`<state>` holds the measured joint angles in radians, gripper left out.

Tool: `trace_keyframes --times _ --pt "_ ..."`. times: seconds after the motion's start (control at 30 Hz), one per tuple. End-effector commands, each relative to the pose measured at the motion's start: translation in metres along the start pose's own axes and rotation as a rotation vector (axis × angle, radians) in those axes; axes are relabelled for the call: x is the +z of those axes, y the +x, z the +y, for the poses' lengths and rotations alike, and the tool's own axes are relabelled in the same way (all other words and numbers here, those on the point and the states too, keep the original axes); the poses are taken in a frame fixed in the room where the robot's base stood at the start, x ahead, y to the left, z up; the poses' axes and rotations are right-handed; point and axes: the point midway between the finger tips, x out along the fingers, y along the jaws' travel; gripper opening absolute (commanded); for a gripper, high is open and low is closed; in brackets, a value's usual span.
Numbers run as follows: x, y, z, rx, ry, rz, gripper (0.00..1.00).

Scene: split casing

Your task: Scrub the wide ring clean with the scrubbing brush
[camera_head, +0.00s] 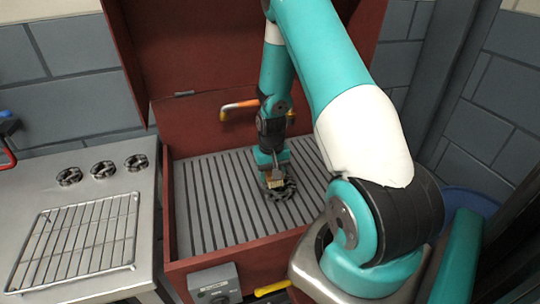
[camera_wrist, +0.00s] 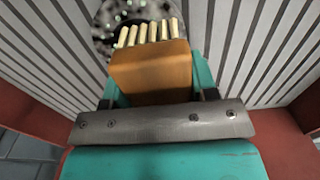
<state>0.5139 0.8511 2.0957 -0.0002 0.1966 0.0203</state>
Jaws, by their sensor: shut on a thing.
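My gripper (camera_head: 271,171) is shut on the scrubbing brush (camera_head: 275,182), low inside the red casing. In the wrist view the brush (camera_wrist: 150,70) shows as an orange-brown block with a row of pale bristles pointing away from my gripper. A dark round ring (camera_head: 284,193) lies on the slatted floor right at the brush. In the wrist view the ring (camera_wrist: 104,40) has light specks and is partly hidden behind the bristles. I cannot tell whether the bristles touch it.
The red casing (camera_head: 178,225) has raised walls and an upright lid. An orange-tipped handle (camera_head: 240,105) sticks out at its back. On the left, a metal counter (camera_head: 75,179) carries three small dark round parts (camera_head: 103,169) and a wire rack (camera_head: 77,238). A grey box (camera_head: 213,284) is at the front.

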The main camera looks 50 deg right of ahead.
Motion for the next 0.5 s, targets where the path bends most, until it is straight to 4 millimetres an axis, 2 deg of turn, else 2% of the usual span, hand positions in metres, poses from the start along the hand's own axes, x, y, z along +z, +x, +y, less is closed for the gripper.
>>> trace_keyframes --times 0.03,0.5 --pt "0.000 -0.009 0.000 0.000 0.000 0.001 0.27" --pt "0.000 -0.048 -0.006 0.000 -0.010 0.003 0.27"
